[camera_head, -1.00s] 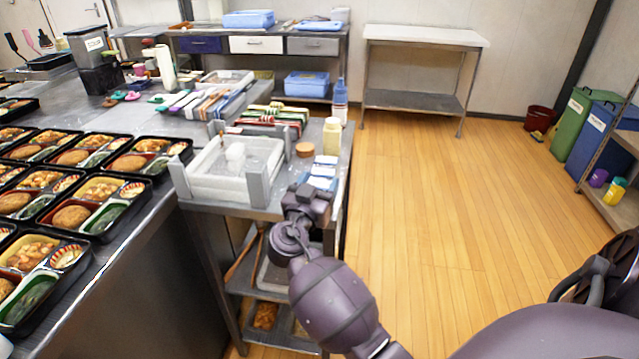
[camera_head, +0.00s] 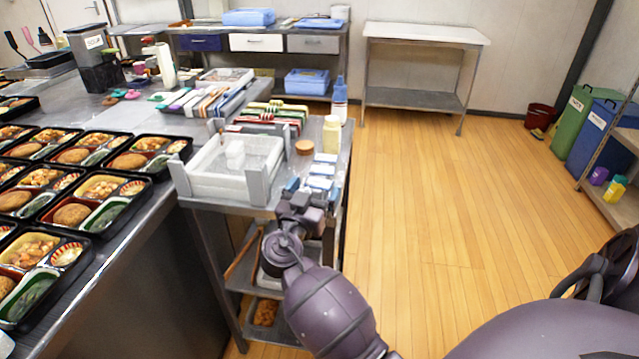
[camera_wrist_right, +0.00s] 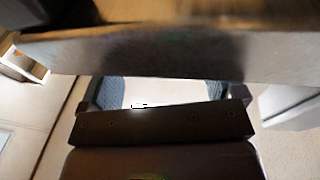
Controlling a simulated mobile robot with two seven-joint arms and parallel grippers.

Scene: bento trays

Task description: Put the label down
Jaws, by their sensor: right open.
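Several small white-and-blue labels or label stacks (camera_head: 322,170) lie in a row on the right side of the steel cart top (camera_head: 345,150) in the head view. My right gripper (camera_head: 304,188) is open at the near end of this row, low over the cart top. In the right wrist view its two blue-grey finger pads (camera_wrist_right: 168,94) stand apart. A pale surface with small dark marks shows between them; I cannot tell whether it is a label. My left gripper is not in view.
A clear-walled tray (camera_head: 210,185) with a white block stands left of my right gripper. A pale-yellow bottle (camera_head: 332,135) and a round brown lid (camera_head: 304,147) stand behind the labels. Filled bento trays (camera_head: 125,205) cover the left counter.

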